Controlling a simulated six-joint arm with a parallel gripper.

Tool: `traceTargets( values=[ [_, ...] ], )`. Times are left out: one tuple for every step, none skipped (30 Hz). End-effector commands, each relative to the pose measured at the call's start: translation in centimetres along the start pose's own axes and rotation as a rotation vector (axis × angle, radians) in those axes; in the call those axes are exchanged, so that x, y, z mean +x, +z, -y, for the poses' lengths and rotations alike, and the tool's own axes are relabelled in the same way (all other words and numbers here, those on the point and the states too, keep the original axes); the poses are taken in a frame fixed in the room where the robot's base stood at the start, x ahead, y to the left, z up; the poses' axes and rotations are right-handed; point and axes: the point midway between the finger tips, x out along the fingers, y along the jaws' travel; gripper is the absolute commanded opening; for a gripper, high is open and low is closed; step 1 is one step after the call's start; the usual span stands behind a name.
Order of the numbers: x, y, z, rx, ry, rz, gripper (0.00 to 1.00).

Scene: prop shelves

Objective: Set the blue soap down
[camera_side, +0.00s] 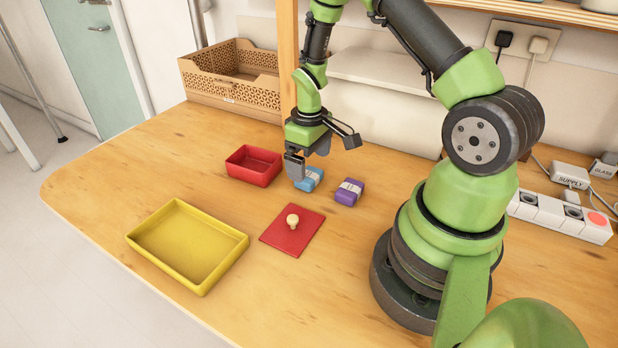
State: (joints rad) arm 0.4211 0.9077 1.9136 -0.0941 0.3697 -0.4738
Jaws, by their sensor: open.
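The blue soap (311,179) has a pale band around it and rests on the wooden table, just right of the red box. My gripper (294,168) points down right at the soap and covers its left part. Its jaws are open. Whether a finger touches the soap cannot be told from this side.
An open red box (254,166) stands left of the soap, and a purple soap (349,192) lies to its right. A red lid (291,232) with a pale knob and a yellow tray (172,271) are nearer the front. A brown crate (231,89) stands at the back left.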

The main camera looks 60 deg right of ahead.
Motion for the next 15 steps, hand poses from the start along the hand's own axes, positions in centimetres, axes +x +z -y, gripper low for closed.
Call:
traceTargets(
  values=[
    [0.9, 0.1, 0.1, 0.001, -0.002, 0.005, 0.96],
    [1.4, 0.1, 0.1, 0.001, -0.002, 0.005, 0.96],
    [2.0, 0.1, 0.2, 0.001, -0.003, 0.005, 0.96],
    [2.4, 0.0, 0.2, 0.001, -0.002, 0.004, 0.96],
    [2.8, 0.0, 0.2, 0.001, -0.002, 0.003, 0.96],
    [3.2, 0.0, 0.2, 0.001, -0.002, 0.003, 0.96],
    [3.4, 0.0, 0.2, 0.000, -0.002, 0.002, 0.96],
    [3.6, 0.0, 0.2, 0.000, -0.002, 0.002, 0.96],
    [3.8, 0.0, 0.2, 0.001, -0.002, 0.002, 0.96],
    [3.8, 0.0, 0.2, 0.001, -0.002, 0.001, 0.96],
    [3.9, 0.0, 0.2, 0.001, -0.002, 0.000, 0.96],
    [3.8, 0.0, 0.1, 0.001, -0.001, 0.000, 0.96],
    [3.8, 0.0, 0.1, 0.001, -0.001, 0.000, 0.96],
    [3.8, 0.0, 0.1, 0.001, -0.001, 0.000, 0.96],
    [3.8, 0.0, 0.1, 0.001, -0.001, 0.000, 0.96]
  ],
)
